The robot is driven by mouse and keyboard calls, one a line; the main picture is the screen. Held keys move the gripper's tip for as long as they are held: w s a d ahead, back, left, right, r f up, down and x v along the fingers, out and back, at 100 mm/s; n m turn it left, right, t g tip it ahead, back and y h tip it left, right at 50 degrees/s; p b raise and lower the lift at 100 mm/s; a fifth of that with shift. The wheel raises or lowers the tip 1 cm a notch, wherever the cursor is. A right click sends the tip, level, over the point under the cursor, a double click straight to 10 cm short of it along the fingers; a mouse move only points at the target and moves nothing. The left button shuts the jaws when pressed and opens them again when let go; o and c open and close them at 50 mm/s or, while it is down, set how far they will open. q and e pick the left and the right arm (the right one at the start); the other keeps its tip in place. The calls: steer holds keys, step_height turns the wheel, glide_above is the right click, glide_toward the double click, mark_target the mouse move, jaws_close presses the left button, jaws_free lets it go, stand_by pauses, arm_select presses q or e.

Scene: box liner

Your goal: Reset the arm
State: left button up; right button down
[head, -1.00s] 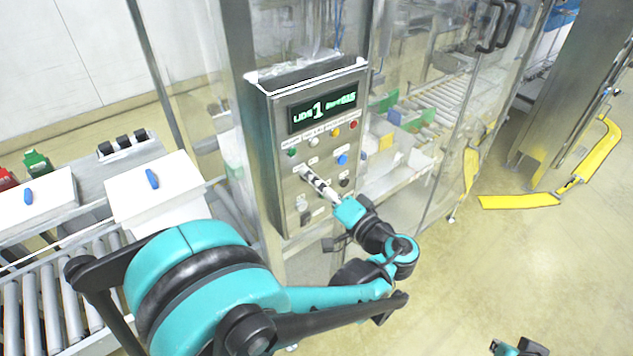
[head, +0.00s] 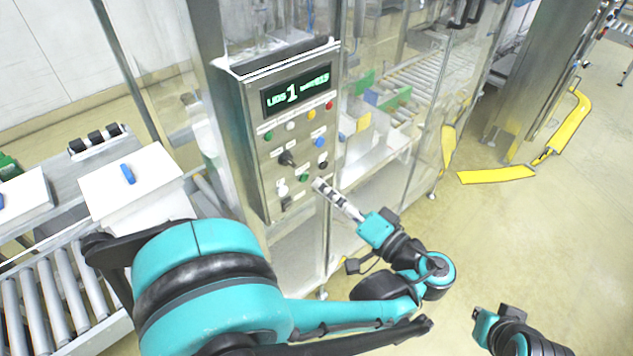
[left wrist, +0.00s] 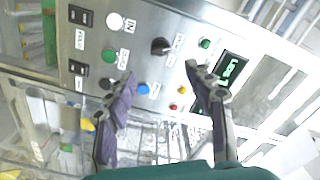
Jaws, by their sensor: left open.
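My left arm comes in from the left in the head view. Its gripper (head: 319,186) is in front of the lower right part of the control panel (head: 262,165), and looks clear of its face. In the left wrist view my left gripper (left wrist: 160,80) is open, its two fingers spread with nothing between them, and the panel (left wrist: 140,48) lies beyond. The panel has a lit display (head: 296,91), several coloured buttons and a black knob (head: 287,159). Part of my right arm (head: 505,335) shows at the bottom right; its fingers cannot be made out.
A roller conveyor (head: 50,300) with white boxes (head: 130,185) is on the left. Clear machine panels and metal posts stand around and behind the control panel. A yellow floor guard (head: 497,175) lies at the right. The floor at the right is largely open.

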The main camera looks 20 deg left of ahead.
arm_select(q)
steer(key=shift+s+d, duration=0.1)
steer(key=shift+d, duration=0.2)
steer(key=s+a+f+m+g+h+b, duration=0.1)
steer(key=a+f+h+b, duration=0.25)
steer(key=f, duration=0.45)
steer(key=s+a+f+m+g+h+b, duration=0.1)
steer(key=a+f+m+h+b, duration=0.2)
steer(key=f, duration=0.4)
steer(key=s+d+f+n+t+h+b, duration=0.2)
steer(key=s+d+f+h+b, duration=0.2)
steer(key=f+h, duration=0.4)
steer(key=shift+s+d+f+h+b, duration=0.2)
steer(key=shift+d+h+b, duration=0.3)
steer(key=shift+d+h, duration=0.55)
